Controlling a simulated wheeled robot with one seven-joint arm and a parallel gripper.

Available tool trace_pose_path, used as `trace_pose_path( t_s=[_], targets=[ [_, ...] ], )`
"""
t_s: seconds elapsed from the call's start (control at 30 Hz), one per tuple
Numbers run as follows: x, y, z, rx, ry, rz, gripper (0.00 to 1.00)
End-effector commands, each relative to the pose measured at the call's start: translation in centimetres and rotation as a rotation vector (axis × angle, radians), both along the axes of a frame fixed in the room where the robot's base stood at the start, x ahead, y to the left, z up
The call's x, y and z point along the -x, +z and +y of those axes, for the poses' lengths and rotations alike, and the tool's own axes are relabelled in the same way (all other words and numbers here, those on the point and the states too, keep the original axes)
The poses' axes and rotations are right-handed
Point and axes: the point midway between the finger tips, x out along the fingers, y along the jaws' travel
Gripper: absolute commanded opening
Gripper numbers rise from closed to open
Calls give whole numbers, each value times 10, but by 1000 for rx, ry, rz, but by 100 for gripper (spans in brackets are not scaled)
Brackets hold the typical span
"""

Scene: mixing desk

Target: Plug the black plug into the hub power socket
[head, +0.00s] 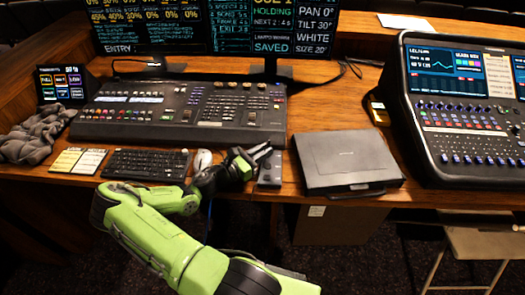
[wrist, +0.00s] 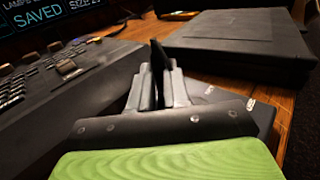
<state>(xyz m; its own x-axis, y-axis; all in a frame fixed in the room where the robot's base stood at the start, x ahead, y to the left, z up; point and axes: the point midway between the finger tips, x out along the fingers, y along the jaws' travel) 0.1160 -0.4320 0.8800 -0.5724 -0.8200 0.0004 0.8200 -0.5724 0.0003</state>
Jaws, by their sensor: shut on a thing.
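My gripper (head: 262,152) reaches over the desk from the front, between the lighting console and the closed laptop. In the wrist view its two grey fingers (wrist: 158,80) are close together on a dark, thin thing, which looks like the black plug (wrist: 157,58). The plug cannot be made out clearly in the head view. The hub (head: 270,172), a small grey box, lies at the desk's front edge, just under and beside the fingertips. Part of its labelled top shows right of the fingers in the wrist view (wrist: 212,92). Its power socket is hidden, and I cannot tell whether the plug touches it.
The lighting console (head: 180,112) stands close on the left, the closed laptop (head: 348,160) close on the right. A keyboard (head: 147,164) and white mouse (head: 202,159) lie left of my gripper. An audio mixer (head: 465,115) stands far right. Bare wood shows behind the laptop.

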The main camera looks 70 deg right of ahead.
Motion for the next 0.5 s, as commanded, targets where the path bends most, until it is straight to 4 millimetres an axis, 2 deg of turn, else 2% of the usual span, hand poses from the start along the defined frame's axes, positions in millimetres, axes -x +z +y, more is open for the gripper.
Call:
trace_pose_path(
  t_s=[0.27,0.3,0.43,0.5],
  targets=[
    [0,-5,0,0,0,0,0],
    [0,-4,0,0,0,0,22],
    [0,-4,0,0,0,0,42],
    [0,-4,0,0,0,0,46]
  ],
)
